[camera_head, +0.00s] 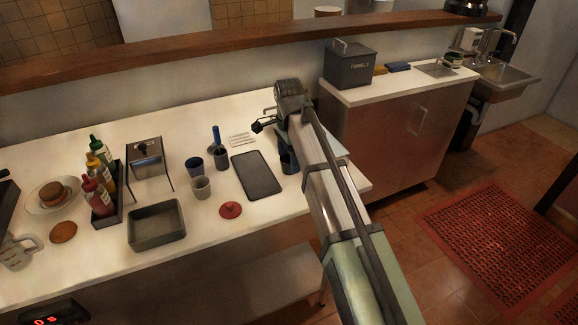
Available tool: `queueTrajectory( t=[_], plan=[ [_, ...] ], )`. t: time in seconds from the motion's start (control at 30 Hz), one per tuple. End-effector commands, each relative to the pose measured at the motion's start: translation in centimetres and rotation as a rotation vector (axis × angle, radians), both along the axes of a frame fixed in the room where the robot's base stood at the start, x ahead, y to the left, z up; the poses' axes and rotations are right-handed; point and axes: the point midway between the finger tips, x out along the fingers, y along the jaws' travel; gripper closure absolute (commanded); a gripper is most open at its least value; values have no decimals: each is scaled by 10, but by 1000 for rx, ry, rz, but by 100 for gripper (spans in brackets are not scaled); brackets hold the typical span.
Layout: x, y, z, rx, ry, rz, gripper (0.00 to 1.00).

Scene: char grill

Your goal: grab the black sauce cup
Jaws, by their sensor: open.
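Several small cups stand on the white counter, and I cannot tell for sure which is the black sauce cup. One dark, blue-tinted cup (194,168) stands left of the tray. A dark grey cup (222,160) beside it holds a blue-handled tool (215,136). A lighter grey cup (201,188) stands in front of them. Another dark cup-like thing (288,162) is right of the tray, partly hidden by my arm. My gripper (261,121) is open above the back of the counter, right of the white card, apart from all the cups.
A flat dark tray (256,174) lies in the middle. A red lid-like disc (230,210), a deep grey pan (156,226), a sauce bottle rack (121,200) and a metal stand (146,157) are to its left. A white card (240,139) stands behind. A wooden ledge (200,53) runs along the back.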

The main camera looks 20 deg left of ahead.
Motion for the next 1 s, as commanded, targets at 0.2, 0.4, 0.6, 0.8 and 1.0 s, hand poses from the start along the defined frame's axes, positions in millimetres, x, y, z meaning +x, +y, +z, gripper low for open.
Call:
queueTrajectory(
  t=[0.2,0.4,0.6,0.8,1.0],
  plan=[
    [0,0,0,0,0,0,27],
    [0,0,1,0,0,0,47],
    [0,0,1,0,0,0,66],
    [0,0,1,0,0,0,82],
    [0,0,2,1,-1,0,83]
  ],
)
